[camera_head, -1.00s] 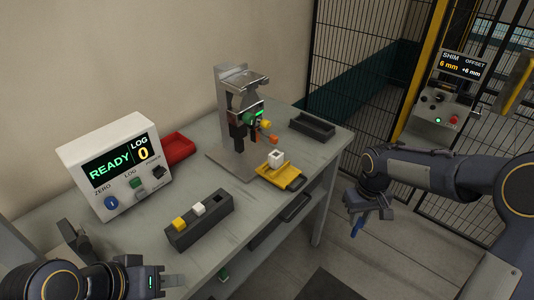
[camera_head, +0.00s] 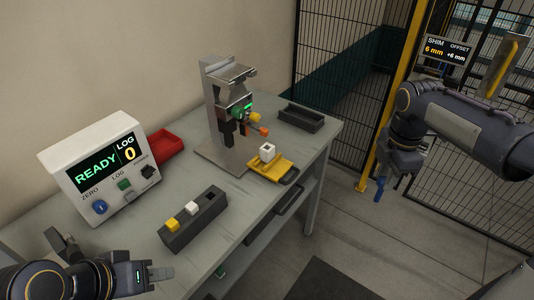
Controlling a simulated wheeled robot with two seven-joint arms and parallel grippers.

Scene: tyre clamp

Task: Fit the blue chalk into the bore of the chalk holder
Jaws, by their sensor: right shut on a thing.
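The blue chalk (camera_head: 380,188) hangs upright from my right gripper (camera_head: 386,176), which is shut on it, off to the right of the table over the floor. The likely chalk holder is a small white block (camera_head: 267,149) with a dark opening in its top. It sits on a yellow plate (camera_head: 280,172) near the table's right edge, well left of the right gripper. My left gripper (camera_head: 160,274) is at the lower left by the table's front, apart from these things. Its finger gap is not clear.
A dark rack (camera_head: 182,240) holds a yellow and a white piece, with one empty slot. A metal stand (camera_head: 213,105), red tray (camera_head: 165,147), dark tray (camera_head: 302,118) and display box (camera_head: 80,205) are on the table. A yellow post and mesh fence are behind my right arm.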

